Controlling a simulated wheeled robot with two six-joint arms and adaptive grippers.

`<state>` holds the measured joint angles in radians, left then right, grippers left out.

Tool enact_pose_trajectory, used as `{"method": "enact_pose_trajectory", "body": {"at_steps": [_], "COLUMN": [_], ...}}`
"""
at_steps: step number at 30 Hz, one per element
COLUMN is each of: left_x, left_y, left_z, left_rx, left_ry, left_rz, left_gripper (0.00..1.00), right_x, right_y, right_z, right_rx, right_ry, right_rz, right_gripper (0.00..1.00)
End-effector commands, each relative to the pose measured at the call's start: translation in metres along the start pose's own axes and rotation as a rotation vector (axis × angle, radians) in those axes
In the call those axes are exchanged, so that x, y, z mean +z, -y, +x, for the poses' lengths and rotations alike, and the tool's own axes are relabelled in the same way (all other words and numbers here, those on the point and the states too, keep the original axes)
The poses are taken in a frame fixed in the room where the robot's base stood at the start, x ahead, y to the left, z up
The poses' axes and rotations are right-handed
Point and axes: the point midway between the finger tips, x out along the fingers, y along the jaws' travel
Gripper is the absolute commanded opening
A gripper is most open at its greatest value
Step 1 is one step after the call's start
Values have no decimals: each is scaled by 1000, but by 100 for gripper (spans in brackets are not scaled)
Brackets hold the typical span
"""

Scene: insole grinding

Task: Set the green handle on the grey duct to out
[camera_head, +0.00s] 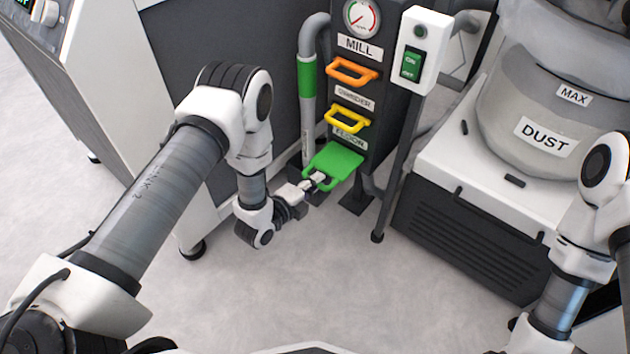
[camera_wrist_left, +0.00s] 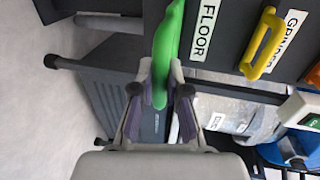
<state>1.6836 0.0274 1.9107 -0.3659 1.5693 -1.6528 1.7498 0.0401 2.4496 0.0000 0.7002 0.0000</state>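The green handle (camera_head: 338,160) is the lowest of three handles on the dark grey duct (camera_head: 385,120), below the FLOOR label. A broad green plate with a loop at its front sticks out of the duct toward me, farther than the handles above. My left gripper (camera_head: 318,181) is at the loop's front. In the left wrist view, the green handle (camera_wrist_left: 163,60) runs between the fingers of my left gripper (camera_wrist_left: 160,82), which look closed on it from both sides. My right arm shows at the right edge, but its gripper is out of view.
An orange handle (camera_head: 352,72) and a yellow handle (camera_head: 347,119) sit above on the duct. A white switch box (camera_head: 422,50) on a post stands right of it. A DUST bin (camera_head: 545,115) on its base is farther right. A dark cabinet is behind my left arm.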

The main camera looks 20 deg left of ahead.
Motion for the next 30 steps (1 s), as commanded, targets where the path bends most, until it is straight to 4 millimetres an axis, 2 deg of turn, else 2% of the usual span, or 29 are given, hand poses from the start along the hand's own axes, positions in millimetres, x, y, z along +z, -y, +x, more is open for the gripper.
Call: {"method": "enact_pose_trajectory", "body": {"at_steps": [1,2,3,11,14,17,25,30], "left_x": [-1,0,0,0,0,0,1,1], "left_y": [-3,-3,-3,-2,-2,-2,-2,-2], "left_z": [-1,-1,-1,-1,-7,-23,-92,-118], "left_rx": [8,7,7,4,4,6,8,7], "left_ry": [0,0,0,0,1,2,4,3], "left_rz": [-2,-2,-2,-1,-1,-3,-6,-3], "left_gripper": [25,35,40,40,40,40,40,40], "right_x": [0,0,0,0,0,0,0,0], "right_y": [0,0,0,0,0,0,0,0], "right_z": [0,0,0,0,0,0,0,0], "right_rx": [0,0,0,0,0,0,0,0], "right_ry": [0,0,0,0,0,0,0,0], "right_rz": [0,0,0,0,0,0,0,0], "right_gripper": [40,40,40,40,40,40,40,40]}}
